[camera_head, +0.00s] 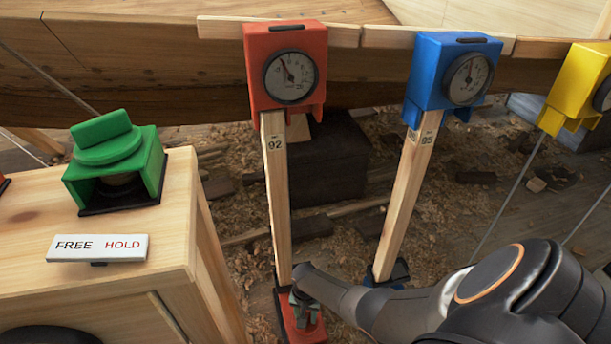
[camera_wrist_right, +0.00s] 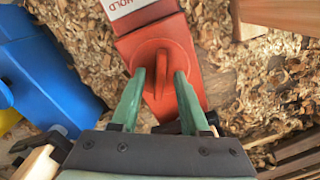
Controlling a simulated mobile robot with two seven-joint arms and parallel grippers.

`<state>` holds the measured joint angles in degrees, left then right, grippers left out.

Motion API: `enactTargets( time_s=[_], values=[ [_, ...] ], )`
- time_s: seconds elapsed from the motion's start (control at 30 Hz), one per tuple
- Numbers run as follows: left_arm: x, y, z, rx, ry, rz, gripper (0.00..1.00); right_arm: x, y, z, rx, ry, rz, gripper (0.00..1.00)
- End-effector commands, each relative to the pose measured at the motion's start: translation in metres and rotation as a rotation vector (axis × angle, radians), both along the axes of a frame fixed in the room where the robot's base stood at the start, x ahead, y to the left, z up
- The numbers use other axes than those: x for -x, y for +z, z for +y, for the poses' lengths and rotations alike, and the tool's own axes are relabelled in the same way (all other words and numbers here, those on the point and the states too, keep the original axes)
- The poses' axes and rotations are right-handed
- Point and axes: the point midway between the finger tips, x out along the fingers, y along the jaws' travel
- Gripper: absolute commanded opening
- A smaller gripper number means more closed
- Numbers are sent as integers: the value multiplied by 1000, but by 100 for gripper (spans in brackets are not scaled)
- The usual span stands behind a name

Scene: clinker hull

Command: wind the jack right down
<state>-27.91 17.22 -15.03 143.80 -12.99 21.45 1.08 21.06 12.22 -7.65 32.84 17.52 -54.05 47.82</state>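The red jack base (camera_head: 310,330) stands on the floor at the foot of the wooden prop marked 92 (camera_head: 276,190). The prop carries a red gauge head (camera_head: 287,72) with a white dial and dark needle. In the right wrist view the red jack (camera_wrist_right: 130,48) has a round red knob with an upright fin (camera_wrist_right: 160,88). My right gripper (camera_wrist_right: 160,73) is open, with its green fingers on either side of the fin and gaps visible. It also shows small in the head view (camera_head: 304,304), over the red base. My left gripper is not in view.
A blue gauge (camera_head: 450,80) on a prop marked 95 (camera_head: 405,200) stands to the right, with a yellow gauge (camera_head: 575,90) beyond. A wooden bench (camera_head: 130,215) at left holds a green knob unit (camera_head: 110,165) and a FREE/HOLD plate (camera_head: 98,248). Shavings cover the floor.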

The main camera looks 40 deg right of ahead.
Motion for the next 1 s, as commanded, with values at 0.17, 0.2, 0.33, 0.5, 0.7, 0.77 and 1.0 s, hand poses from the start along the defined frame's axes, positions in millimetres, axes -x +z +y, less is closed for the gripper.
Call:
enactTargets(
  time_s=[0.17,0.2,0.33,0.5,0.7,0.77,1.0],
  values=[
    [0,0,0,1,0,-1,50,0,0,0,0,0,0,25],
    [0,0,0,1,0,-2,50,0,0,0,0,0,0,20],
    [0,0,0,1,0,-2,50,0,0,0,0,0,0,6],
    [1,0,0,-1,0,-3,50,0,0,0,0,0,0,0],
    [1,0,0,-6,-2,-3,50,0,0,0,0,0,0,0],
    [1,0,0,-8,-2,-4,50,0,0,0,0,0,0,0],
    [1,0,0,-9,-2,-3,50,0,0,0,0,23,0,0]
  ],
)
